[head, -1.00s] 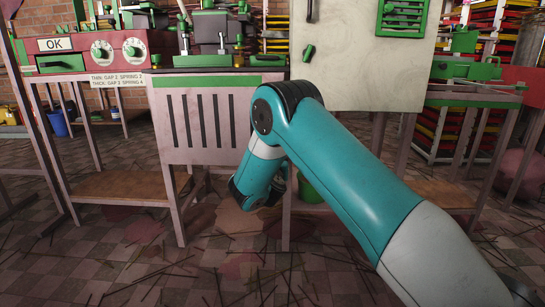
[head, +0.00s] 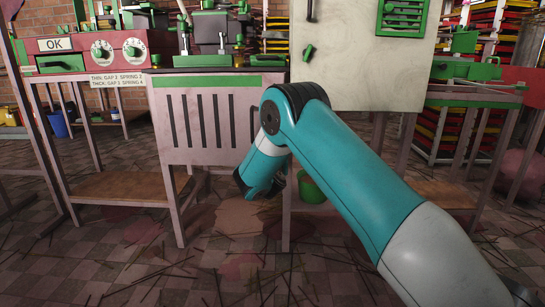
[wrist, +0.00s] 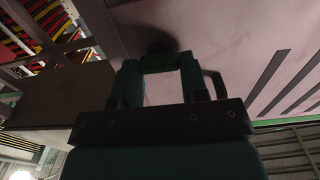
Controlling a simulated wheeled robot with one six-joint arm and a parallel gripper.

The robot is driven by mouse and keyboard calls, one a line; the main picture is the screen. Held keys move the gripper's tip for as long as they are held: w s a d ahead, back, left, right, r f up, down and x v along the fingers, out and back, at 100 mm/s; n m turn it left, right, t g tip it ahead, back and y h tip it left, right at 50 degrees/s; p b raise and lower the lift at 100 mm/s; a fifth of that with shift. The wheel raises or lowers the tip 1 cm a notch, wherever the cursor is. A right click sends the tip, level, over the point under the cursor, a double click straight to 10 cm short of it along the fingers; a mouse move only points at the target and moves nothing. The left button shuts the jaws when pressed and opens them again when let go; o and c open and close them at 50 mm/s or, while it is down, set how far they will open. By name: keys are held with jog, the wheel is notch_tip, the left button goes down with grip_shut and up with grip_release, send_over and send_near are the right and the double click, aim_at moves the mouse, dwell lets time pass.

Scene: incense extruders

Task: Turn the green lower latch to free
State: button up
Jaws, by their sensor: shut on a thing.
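In the wrist view my gripper (wrist: 159,68) is shut on the green lower latch (wrist: 158,63), a short green bar between the two fingertips. A dark round spot, perhaps its base or a shadow, lies behind it on the pale pinkish slotted panel (wrist: 235,35). The latch's exact angle is hard to read in the dim light. In the head view the slotted panel (head: 207,125) stands upright under the bench, and my arm hides the latch and my fingers. Another green latch (head: 309,53) sits higher up on the pale cabinet door.
A dark curved handle (wrist: 216,84) stands close to the right finger. A green bucket (head: 311,188) is behind my arm. The red control box (head: 82,52) and bench machinery (head: 212,35) are above left. The littered floor in front is open.

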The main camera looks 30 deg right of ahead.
jog(key=shift+r+n, duration=0.1)
jog(key=shift+n, duration=0.2)
jog(key=shift+w+a+n+p, duration=0.1)
jog(key=shift+n+p, duration=2)
jog(key=shift+n, duration=0.85)
jog(key=shift+w+a+n+p, duration=0.1)
jog(key=shift+n+p, duration=2)
jog(key=shift+n, duration=0.85)
jog(key=shift+f, duration=0.2)
jog(key=o, duration=0.9)
jog(key=shift+s, duration=0.1)
